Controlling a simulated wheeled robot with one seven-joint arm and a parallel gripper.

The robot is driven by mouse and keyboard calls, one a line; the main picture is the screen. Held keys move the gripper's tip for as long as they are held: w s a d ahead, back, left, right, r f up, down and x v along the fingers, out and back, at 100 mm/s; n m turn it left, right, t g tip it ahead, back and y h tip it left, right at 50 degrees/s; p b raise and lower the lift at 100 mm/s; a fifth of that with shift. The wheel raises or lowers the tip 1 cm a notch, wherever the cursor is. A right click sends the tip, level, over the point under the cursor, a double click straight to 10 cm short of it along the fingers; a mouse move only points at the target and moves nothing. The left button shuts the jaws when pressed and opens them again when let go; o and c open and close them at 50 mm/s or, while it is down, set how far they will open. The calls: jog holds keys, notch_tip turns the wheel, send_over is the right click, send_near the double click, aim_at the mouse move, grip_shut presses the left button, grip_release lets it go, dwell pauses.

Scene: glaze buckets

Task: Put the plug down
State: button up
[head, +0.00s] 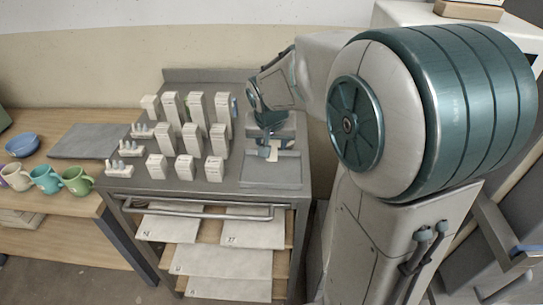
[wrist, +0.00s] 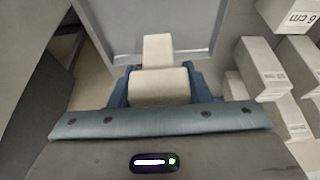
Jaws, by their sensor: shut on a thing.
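The plug is a pale, off-white block with a narrower end, seen between my fingers in the wrist view (wrist: 158,87). My gripper (wrist: 160,82) is shut on it, with a blue finger on each side. In the head view my gripper (head: 267,150) points down at the right side of the grey bench top, and a small pale part of the plug (head: 273,154) shows below it. A shallow grey tray (head: 271,181) lies at the bench's front right, beneath or just in front of the plug. I cannot tell whether the plug touches it.
Several upright white blocks (head: 184,167) stand in rows left of my gripper; labelled ones (wrist: 262,70) are close on the right in the wrist view. Small stepped pieces (head: 119,168) stand further left. Mugs (head: 76,181) sit on a wooden table.

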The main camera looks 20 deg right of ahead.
aim_at(272, 156)
jog(key=shift+f, duration=2.35)
jog(key=o, duration=1)
jog(key=v, duration=1.2)
jog(key=s+f+n, duration=0.1)
jog(key=s, duration=0.4)
jog(key=s+f+n+g+y, duration=0.1)
jog(key=s+f, duration=0.1)
jog(key=s, duration=0.4)
jog(key=s+d+f+n, duration=0.1)
jog(key=s+f, duration=0.1)
jog(key=s, duration=0.3)
jog(key=shift+s+f+n, duration=0.1)
jog(key=shift+s+n, duration=0.1)
jog(key=shift+n, duration=0.1)
